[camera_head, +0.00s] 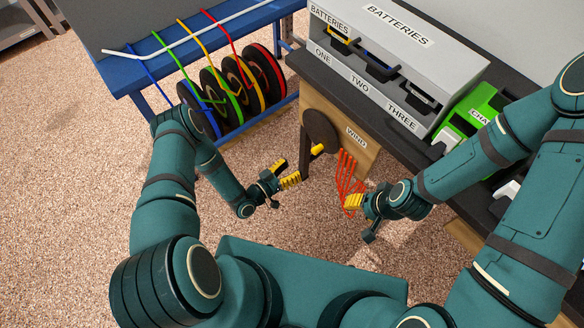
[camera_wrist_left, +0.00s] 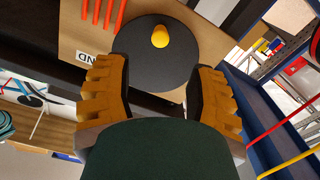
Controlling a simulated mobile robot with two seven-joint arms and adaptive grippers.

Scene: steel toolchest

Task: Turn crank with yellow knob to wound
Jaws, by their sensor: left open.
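The crank is a dark round disc (camera_head: 320,128) on the wooden side panel of the bench, with a yellow knob (camera_head: 317,149) sticking out near its rim. A label reading WIND (camera_head: 356,138) sits to its right. In the left wrist view the disc (camera_wrist_left: 185,55) faces me, and the knob (camera_wrist_left: 160,37) is ahead of the fingertips. My left gripper (camera_head: 288,172) is open and empty, a short way to the left of and below the knob, apart from it. It also shows in the left wrist view (camera_wrist_left: 160,78). My right gripper (camera_head: 352,201) is beside the red tubes; its opening is unclear.
Red tubes (camera_head: 347,172) hang right of the disc. A grey battery box (camera_head: 400,55) and a green charger (camera_head: 468,118) stand on the bench. A blue rack (camera_head: 150,75) with several coloured spools is at the left. The carpet between is clear.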

